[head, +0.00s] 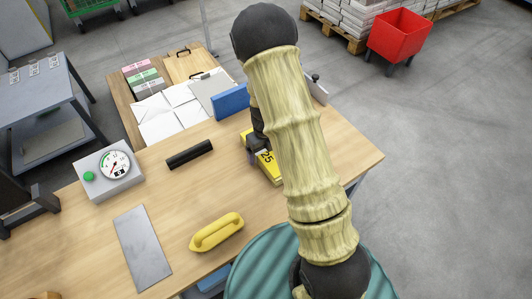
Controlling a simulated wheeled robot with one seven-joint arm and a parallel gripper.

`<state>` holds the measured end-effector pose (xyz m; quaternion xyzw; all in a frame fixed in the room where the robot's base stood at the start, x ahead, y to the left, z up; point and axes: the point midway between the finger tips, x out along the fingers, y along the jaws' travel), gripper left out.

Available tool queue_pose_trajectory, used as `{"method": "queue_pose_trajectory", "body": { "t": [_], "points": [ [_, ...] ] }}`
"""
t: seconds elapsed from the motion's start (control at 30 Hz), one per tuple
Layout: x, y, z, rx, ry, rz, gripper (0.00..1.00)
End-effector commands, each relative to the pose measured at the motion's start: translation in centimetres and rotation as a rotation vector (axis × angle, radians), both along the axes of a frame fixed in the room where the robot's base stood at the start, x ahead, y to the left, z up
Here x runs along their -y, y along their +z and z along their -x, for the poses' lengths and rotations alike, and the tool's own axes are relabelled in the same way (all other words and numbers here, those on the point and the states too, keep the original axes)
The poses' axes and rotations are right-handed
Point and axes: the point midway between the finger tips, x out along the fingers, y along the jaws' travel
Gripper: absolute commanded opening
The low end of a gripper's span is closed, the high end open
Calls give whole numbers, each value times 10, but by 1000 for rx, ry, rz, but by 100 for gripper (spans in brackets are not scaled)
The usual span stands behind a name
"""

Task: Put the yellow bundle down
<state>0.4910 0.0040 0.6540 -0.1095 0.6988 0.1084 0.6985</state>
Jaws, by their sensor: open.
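The yellow bundle (272,175), with black "25" on its side, rests on the wooden table (330,150) just left of my arm. My arm hides its right part. My gripper (256,152) is low at the bundle's far end, black and partly hidden behind my arm. Its jaws are open; I cannot tell whether they still touch the bundle.
Left of the bundle are a black bar (190,154), a yellow handled tool (216,232), a metal plate (142,246) and a dial scale (110,170). A blue block (231,101) and white papers (170,108) lie behind. Clear wood lies right of my arm.

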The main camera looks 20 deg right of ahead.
Motion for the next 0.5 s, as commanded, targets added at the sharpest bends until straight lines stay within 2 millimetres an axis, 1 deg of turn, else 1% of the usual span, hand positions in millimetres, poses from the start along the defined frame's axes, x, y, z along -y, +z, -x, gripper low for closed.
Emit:
{"method": "queue_pose_trajectory", "body": {
  "t": [0.17, 0.2, 0.27, 0.3, 0.47, 0.5],
  "points": [
    [-1, 0, 0, 0, 3, 0, 87],
    [-1, 0, 0, 0, 3, 0, 79],
    [-2, 0, 0, 0, 4, 0, 68],
    [-3, 0, 0, 0, 6, 0, 60],
    [-8, 0, 0, 0, 17, 0, 28],
    [-9, 0, 0, 0, 18, 0, 20]
  ]
}}
